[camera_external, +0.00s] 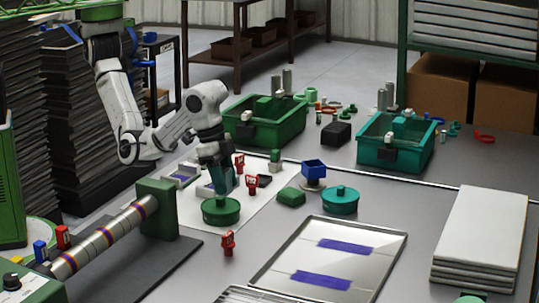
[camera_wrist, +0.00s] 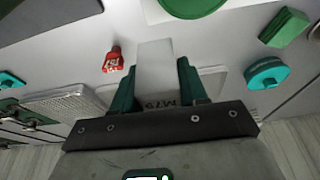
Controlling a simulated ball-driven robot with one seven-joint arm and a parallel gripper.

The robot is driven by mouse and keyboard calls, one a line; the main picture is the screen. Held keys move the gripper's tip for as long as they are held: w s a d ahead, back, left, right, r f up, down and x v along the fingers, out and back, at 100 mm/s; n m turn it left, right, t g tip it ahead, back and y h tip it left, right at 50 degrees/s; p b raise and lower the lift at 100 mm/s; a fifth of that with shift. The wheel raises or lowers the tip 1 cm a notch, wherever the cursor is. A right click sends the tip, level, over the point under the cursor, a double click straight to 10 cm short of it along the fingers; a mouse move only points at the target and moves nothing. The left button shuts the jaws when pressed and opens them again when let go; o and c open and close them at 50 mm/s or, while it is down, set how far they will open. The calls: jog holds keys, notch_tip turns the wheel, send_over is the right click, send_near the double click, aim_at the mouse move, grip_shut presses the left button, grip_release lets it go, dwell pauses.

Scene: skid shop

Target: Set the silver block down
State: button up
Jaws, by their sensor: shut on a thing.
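The silver block (camera_wrist: 155,62) is a pale, smooth bar with dark lettering near its lower end in the wrist view. My gripper (camera_wrist: 157,82) is shut on it, with a dark green finger on each side. In the external view my gripper (camera_external: 222,181) points down over the white mat (camera_external: 190,222), just behind a green round lidded pot (camera_external: 221,211). A pale grey shape shows beside the fingers there, but the block is hard to make out. I cannot tell whether the block touches the surface below.
Red tags stand near my gripper, one at the front (camera_external: 228,243). A metal tray (camera_external: 385,263) lies in front. Green (camera_external: 262,132) and teal (camera_external: 392,153) bins stand behind.

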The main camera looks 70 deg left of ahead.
jog(key=shift+s+a+r+p, duration=0.5)
jog(key=shift+s+a+p, duration=0.2)
jog(key=shift+p, duration=0.25)
jog(key=shift+s+a+r+p, duration=0.45)
jog(key=shift+s+a+p, duration=0.2)
jog(key=shift+p, duration=0.25)
